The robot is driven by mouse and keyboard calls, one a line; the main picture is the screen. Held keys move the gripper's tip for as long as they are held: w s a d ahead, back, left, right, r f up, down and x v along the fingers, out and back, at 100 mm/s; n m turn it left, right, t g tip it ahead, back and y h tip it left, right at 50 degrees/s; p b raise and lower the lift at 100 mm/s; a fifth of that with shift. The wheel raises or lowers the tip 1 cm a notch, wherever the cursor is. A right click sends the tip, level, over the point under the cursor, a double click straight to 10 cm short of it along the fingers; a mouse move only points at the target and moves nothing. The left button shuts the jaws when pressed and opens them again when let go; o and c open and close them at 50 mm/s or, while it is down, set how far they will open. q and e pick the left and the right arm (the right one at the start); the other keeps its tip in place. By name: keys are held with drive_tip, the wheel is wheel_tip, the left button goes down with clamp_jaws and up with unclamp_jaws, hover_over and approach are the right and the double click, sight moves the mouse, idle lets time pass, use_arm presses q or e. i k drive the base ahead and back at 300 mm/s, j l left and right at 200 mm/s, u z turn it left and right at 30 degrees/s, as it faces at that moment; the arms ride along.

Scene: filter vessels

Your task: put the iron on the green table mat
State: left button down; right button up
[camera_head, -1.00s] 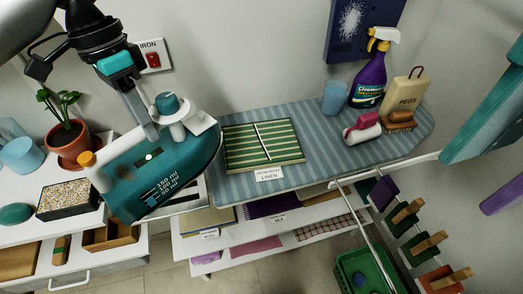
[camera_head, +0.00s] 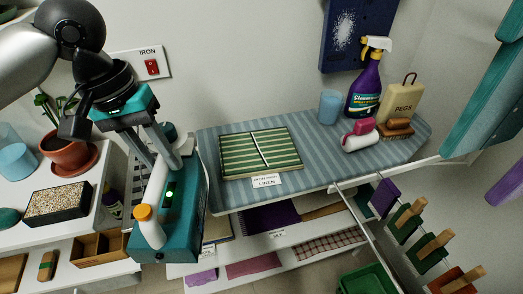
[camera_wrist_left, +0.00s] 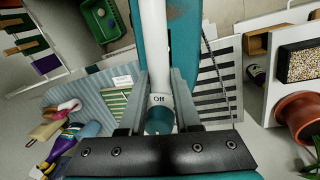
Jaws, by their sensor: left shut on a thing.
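The iron (camera_head: 180,220) has a teal body, a white handle, an orange knob and a lit green light. My left gripper (camera_head: 158,160) is shut on its white handle, and the iron hangs in the air just left of the ironing board. My right gripper is out of view.
The blue striped ironing board (camera_head: 310,170) also bears a blue cup (camera_head: 329,107), a purple spray bottle (camera_head: 365,88), a pegs bag (camera_head: 397,97), a lint roller (camera_head: 360,138) and a brush (camera_head: 396,128) towards its right end. A potted plant (camera_head: 66,150) stands left.

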sight(259, 143)
drive_tip(key=z, duration=1.7)
drive_tip(key=j, duration=1.2)
drive_tip(key=z, duration=0.05)
